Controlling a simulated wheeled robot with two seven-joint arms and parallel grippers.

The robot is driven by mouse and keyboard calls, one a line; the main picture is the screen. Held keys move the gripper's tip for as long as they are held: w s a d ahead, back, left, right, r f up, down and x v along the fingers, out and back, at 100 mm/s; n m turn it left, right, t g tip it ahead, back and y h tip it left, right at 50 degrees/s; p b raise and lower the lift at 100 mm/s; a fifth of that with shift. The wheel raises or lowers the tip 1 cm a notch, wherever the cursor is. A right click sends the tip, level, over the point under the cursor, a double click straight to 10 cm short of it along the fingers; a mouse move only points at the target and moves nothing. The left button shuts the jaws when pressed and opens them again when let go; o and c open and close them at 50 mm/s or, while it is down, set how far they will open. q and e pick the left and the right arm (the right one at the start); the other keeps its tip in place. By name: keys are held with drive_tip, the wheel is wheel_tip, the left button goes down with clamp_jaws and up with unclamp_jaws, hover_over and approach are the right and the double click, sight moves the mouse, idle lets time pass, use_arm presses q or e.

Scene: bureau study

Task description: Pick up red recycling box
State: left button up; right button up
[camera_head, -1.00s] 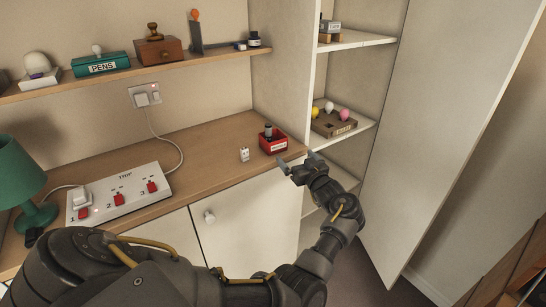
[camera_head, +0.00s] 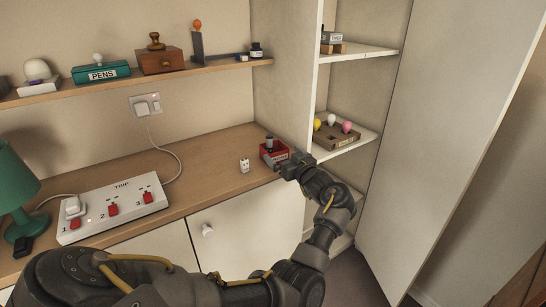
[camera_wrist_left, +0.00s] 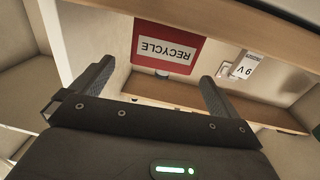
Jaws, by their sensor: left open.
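The red recycling box (camera_head: 268,152) stands on the wooden desk near its right end, with a dark cylindrical item (camera_head: 269,142) upright in it. My left gripper (camera_head: 289,163) is at the box's near right side and hides part of it. In the left wrist view the box (camera_wrist_left: 168,24) appears upside down, with a white RECYCLE label (camera_wrist_left: 166,42). It lies beyond and between the two open fingers of my left gripper (camera_wrist_left: 155,85), with nothing held. Whether a finger touches the box cannot be told. My right gripper is not in view.
A white power strip (camera_head: 112,208) and a green lamp (camera_head: 14,190) are further left. An open cupboard with shelves (camera_head: 352,140) is to the right.

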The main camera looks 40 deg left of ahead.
sight(280, 154)
use_arm(q)
drive_tip(key=a, duration=0.1)
drive_tip(key=w+a+b, duration=0.1)
drive_tip(key=a+f+b, duration=0.1)
drive_tip(key=shift+w+a, duration=0.15)
drive_tip(key=shift+a, duration=0.15)
drive_tip(key=shift+w+a, duration=0.2)
drive_tip(key=shift+a, duration=0.4)
drive_tip(key=shift+r, duration=0.1)
drive_tip(key=shift+s+d+r, duration=0.1)
drive_tip(key=shift+c, duration=0.4)
drive_tip(key=shift+d, duration=0.15)
drive_tip(key=c, duration=1)
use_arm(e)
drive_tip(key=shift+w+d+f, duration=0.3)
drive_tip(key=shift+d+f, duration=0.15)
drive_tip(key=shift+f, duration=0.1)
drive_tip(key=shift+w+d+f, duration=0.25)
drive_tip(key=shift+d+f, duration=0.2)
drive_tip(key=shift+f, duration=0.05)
use_arm(q)
wheel_tip(280, 154, up, 10)
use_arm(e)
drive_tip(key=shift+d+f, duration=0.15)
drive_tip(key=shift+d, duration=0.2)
